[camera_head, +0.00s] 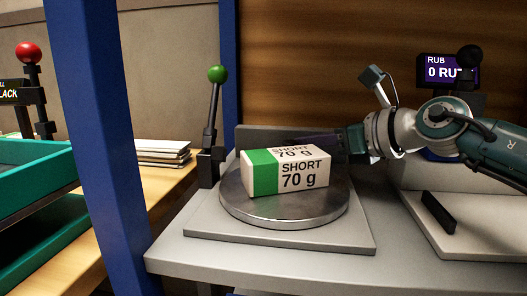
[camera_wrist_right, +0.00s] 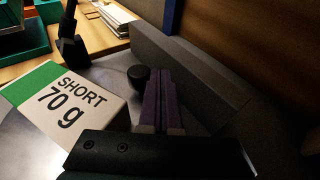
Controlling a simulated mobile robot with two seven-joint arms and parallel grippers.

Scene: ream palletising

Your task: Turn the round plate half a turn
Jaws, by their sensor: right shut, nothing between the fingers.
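The round plate (camera_head: 290,211) is a grey metal disc on a square base. It also shows in the right wrist view (camera_wrist_right: 95,122). A white ream with a green end (camera_head: 285,172), marked "SHORT 70 g", lies on it and also shows in the wrist view (camera_wrist_right: 68,108). My right gripper (camera_head: 305,142) reaches in from the right behind the ream, partly hidden by it. Its purple fingers (camera_wrist_right: 160,85) are shut and empty, beside a dark round peg (camera_wrist_right: 138,77). I cannot tell whether they touch the peg. My left gripper is out of view.
A low grey wall (camera_wrist_right: 190,65) runs close behind the plate. A lever with a green ball (camera_head: 217,74) stands at its left. A blue post (camera_head: 92,130), paper stack (camera_head: 160,152) and teal trays (camera_head: 40,165) are further left. A screen (camera_head: 447,70) stands at right.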

